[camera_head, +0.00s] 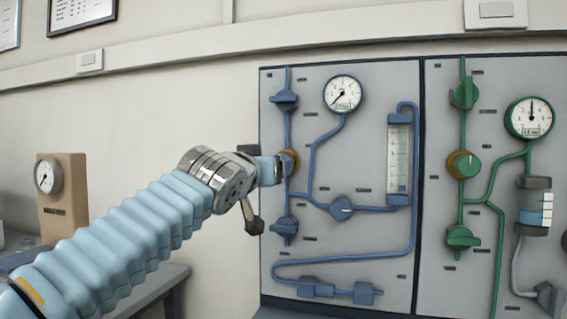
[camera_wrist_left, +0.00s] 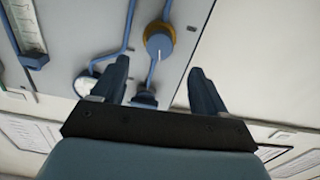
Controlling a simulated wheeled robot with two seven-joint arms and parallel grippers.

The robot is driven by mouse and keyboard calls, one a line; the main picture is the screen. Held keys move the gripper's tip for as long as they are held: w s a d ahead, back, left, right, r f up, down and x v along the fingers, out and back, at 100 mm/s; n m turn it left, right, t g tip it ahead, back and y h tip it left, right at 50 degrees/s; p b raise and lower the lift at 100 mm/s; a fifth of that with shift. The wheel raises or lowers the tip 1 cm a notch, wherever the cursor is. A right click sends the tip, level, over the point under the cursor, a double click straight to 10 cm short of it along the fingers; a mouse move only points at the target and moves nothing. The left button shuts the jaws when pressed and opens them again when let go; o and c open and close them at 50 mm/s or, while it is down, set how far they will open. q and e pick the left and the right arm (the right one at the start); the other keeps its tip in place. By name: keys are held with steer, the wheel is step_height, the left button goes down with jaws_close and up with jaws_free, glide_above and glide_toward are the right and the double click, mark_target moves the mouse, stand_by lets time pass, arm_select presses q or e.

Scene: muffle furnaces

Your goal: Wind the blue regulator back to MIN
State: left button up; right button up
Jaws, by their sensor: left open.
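The blue regulator (camera_head: 291,160) with a brass-coloured collar sits on the blue pipe of the left panel in the head view, partly hidden by my left gripper (camera_head: 270,169). In the wrist view the regulator (camera_wrist_left: 159,43) shows as a round blue knob with a small light mark, lying just beyond the gap between my left fingertips (camera_wrist_left: 160,68). My left gripper is open and empty, its fingers on either side of the knob's line and apparently apart from it. The MIN marking cannot be read. My right gripper is not in view.
A white gauge (camera_head: 343,93), blue valves above (camera_head: 284,101) and below (camera_head: 284,227), and a flow tube (camera_head: 399,158) are close by on the panel. A similar green panel (camera_head: 490,270) stands at the right.

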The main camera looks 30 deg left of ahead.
arm_select(q)
steer(key=p+x, duration=0.2)
steer(key=x, duration=0.8)
steer(key=shift+w, duration=0.2)
steer(key=c, duration=1)
steer(key=shift+d+f+n+b, duration=0.1)
steer(key=shift+n+b, duration=0.4)
steer(key=shift+n, duration=0.2)
steer(key=shift+d+f+n+b, duration=0.1)
steer(key=shift+n+b, duration=0.35)
steer(key=shift+n, duration=0.25)
steer(key=n+b, duration=0.2)
steer(key=n, duration=0.1)
steer(key=n+b, duration=0.1)
steer(key=n, duration=0.4)
steer(key=shift+d+r, duration=0.1)
steer(key=shift+r, duration=0.05)
steer(key=shift+r+n+b, duration=0.1)
steer(key=shift+n+b, duration=0.6)
steer(key=shift+n, duration=1.3)
